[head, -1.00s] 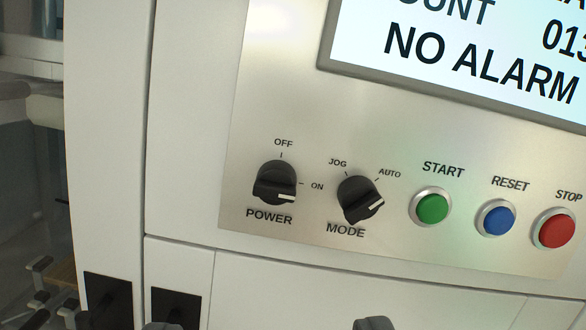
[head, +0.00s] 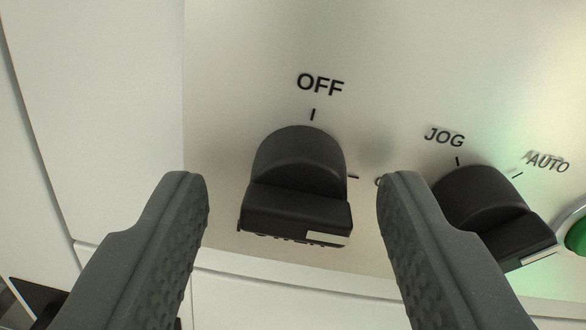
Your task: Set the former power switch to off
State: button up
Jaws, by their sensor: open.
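The black power switch knob (head: 297,190) is in the middle of the head view, below the OFF label (head: 320,86) and its tick. The ON and POWER labels are mostly hidden by my gripper and the knob. My gripper (head: 293,190) is open, one finger to the left of the knob and one to the right. Both fingers stand apart from the knob, with a visible gap on each side.
The black mode knob (head: 490,213), with JOG and AUTO labels, stands close to the right of my right finger. The green start button (head: 577,238) is partly in view at the right edge. The panel left of the power knob is bare.

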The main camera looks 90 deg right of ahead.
jog(key=shift+d, duration=0.2)
jog(key=c, duration=0.9)
